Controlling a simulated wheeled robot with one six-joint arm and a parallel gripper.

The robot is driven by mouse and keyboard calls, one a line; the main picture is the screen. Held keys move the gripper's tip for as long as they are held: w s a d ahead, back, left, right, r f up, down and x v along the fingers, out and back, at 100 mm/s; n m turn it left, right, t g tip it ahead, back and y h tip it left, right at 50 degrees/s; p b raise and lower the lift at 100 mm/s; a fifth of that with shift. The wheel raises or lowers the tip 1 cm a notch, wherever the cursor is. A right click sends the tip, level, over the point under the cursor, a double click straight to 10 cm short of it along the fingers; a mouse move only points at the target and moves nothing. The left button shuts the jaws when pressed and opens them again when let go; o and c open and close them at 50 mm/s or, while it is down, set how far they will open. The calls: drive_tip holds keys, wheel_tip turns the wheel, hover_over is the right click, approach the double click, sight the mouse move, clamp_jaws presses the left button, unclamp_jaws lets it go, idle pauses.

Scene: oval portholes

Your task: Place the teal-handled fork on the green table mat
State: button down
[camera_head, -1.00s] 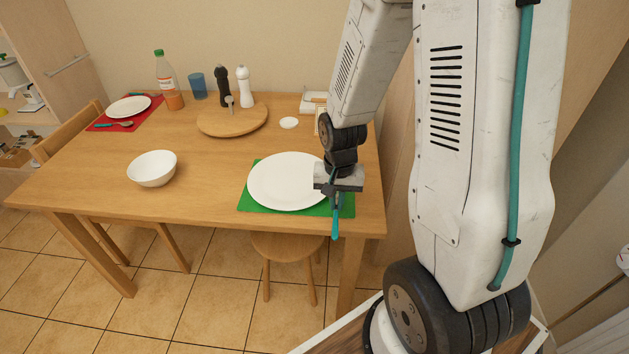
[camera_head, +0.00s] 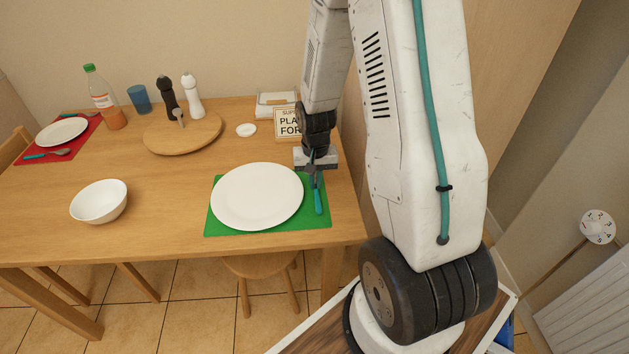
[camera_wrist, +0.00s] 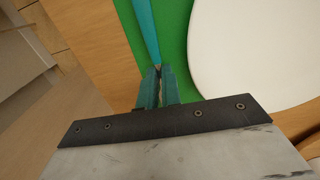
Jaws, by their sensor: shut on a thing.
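The teal-handled fork (camera_head: 319,201) is in my gripper (camera_head: 314,170). Its handle points toward the table's front edge, over the right strip of the green table mat (camera_head: 222,226). The wrist view shows the teal handle (camera_wrist: 146,30) running out from between the shut fingers (camera_wrist: 156,85), with the green mat (camera_wrist: 174,35) beside and under it. The fork's head is mostly hidden by my gripper. I cannot tell whether the fork touches the mat or hangs just above it.
A white plate (camera_head: 257,196) covers most of the mat, left of the fork. A white bowl (camera_head: 99,201) stands further left. A round wooden board (camera_head: 182,135), a small white dish (camera_head: 246,130) and a sign (camera_head: 287,123) stand behind. The table's right edge is close to my gripper.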

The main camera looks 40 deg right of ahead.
drive_tip(key=shift+f, duration=0.45)
drive_tip(key=shift+f, duration=0.15)
drive_tip(key=c, duration=1.6)
unclamp_jaws()
drive_tip(key=s+a+r+n, duration=0.1)
drive_tip(key=s+a+r, duration=0.15)
drive_tip(key=r, duration=0.75)
drive_tip(key=s+a+r+n, duration=0.1)
drive_tip(key=a+r, duration=0.2)
drive_tip(key=r, duration=0.7)
drive_tip(key=s+a+r+n, duration=0.1)
drive_tip(key=s+a+r, duration=0.2)
drive_tip(key=s, duration=0.2)
drive_tip(key=s+a+r+n, duration=0.2)
drive_tip(key=s+a+r, duration=0.1)
drive_tip(key=s, duration=0.3)
drive_tip(key=s+a+r+n+t, duration=0.1)
drive_tip(key=s+a+r, duration=0.3)
drive_tip(key=s+r, duration=0.1)
drive_tip(key=shift+s+n, duration=0.4)
drive_tip(key=shift+s, duration=0.25)
